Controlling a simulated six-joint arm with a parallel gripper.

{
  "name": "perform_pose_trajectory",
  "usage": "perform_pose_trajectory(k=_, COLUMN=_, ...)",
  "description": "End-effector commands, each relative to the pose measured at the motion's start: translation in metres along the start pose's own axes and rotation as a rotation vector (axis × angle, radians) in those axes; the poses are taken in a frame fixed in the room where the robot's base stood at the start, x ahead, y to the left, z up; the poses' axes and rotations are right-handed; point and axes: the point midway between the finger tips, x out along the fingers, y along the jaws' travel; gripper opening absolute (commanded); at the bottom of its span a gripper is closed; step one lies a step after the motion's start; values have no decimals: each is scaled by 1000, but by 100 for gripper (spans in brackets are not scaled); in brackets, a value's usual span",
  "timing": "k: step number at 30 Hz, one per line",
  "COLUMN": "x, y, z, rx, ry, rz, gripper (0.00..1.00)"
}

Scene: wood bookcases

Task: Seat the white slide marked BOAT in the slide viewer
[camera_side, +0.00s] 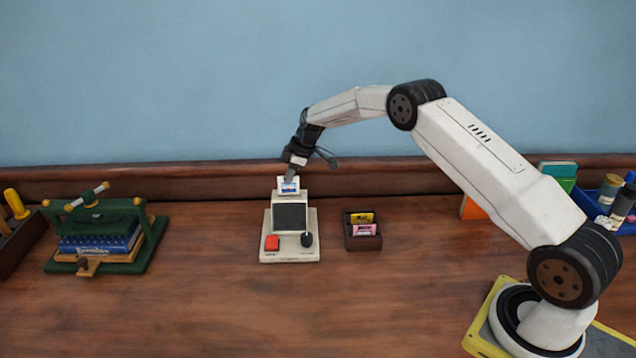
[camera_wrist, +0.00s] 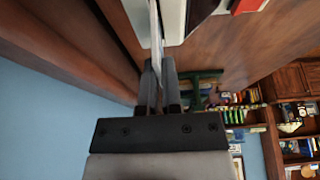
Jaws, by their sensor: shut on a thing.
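The slide viewer (camera_side: 291,250) is a cream box with a dark screen, a red button and a black knob, standing mid-table in the side view. The white slide (camera_side: 289,187) with a small blue picture is upright at the viewer's top; its lettering is too small to read. My gripper (camera_side: 290,176) is shut on the slide's upper edge, directly above the viewer. In the wrist view the slide (camera_wrist: 155,35) shows edge-on between my fingers, beside the viewer's pale housing (camera_wrist: 173,20). Whether its lower edge is inside the slot cannot be told.
A dark wooden box (camera_side: 362,243) with a yellow slide and a pink slide stands right of the viewer. A green book press (camera_side: 105,235) is at left. A blue tray (camera_side: 625,226) with bottles is at far right. The front table is clear.

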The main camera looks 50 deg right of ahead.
Motion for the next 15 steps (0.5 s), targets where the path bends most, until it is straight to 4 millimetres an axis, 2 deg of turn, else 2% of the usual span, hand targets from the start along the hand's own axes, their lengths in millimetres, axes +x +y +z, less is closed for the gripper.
perform_pose_trajectory(k=5, x=5, y=0, z=2, rx=0, ry=-1, rz=-1, gripper=0)
perform_pose_trajectory(k=15, x=34, y=0, z=14, rx=1, ry=0, rz=0, gripper=0)
